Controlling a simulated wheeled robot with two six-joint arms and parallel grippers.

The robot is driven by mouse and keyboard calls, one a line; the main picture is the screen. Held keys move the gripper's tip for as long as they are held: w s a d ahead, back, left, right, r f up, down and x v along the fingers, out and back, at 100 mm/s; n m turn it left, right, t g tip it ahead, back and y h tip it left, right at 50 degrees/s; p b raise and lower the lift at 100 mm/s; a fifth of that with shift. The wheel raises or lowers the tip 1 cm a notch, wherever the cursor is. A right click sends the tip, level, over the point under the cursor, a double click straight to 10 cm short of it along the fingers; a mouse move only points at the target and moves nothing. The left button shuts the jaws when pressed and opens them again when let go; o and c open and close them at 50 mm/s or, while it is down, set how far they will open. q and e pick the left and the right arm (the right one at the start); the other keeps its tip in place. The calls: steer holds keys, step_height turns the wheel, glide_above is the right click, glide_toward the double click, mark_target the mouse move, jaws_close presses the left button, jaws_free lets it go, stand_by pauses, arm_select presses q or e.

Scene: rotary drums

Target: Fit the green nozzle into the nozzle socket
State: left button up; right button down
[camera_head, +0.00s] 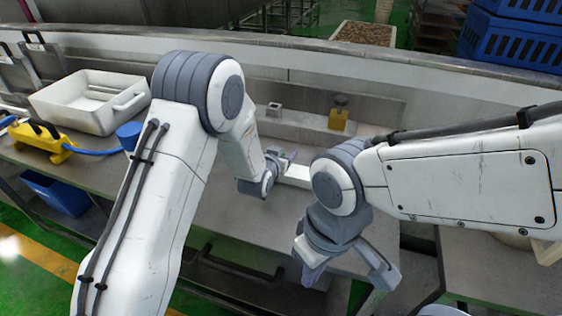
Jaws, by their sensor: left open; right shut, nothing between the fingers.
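I cannot make out a green nozzle in this view; it may be hidden behind my arms. I cannot tell which fixture is the nozzle socket. A small grey block with a dark opening (274,109) and a yellow block with a dark top (339,118) stand on the ledge behind the bench. My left gripper (284,158) is open over the bench, in front of that ledge, its fingers small and partly hidden. A white piece (299,175) lies just right of it.
A white tray (62,112) stands on the bench (92,172) at the left. A yellow tool (42,142) with a blue hose and a blue cup (129,135) are near it. Blue crates (512,42) stand at back right. The bench between tray and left arm is partly clear.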

arm_select(q)
steer(key=shift+w+d+f, duration=0.1)
steer(key=shift+w+f, duration=0.05)
steer(key=shift+w, duration=0.15)
jaws_close()
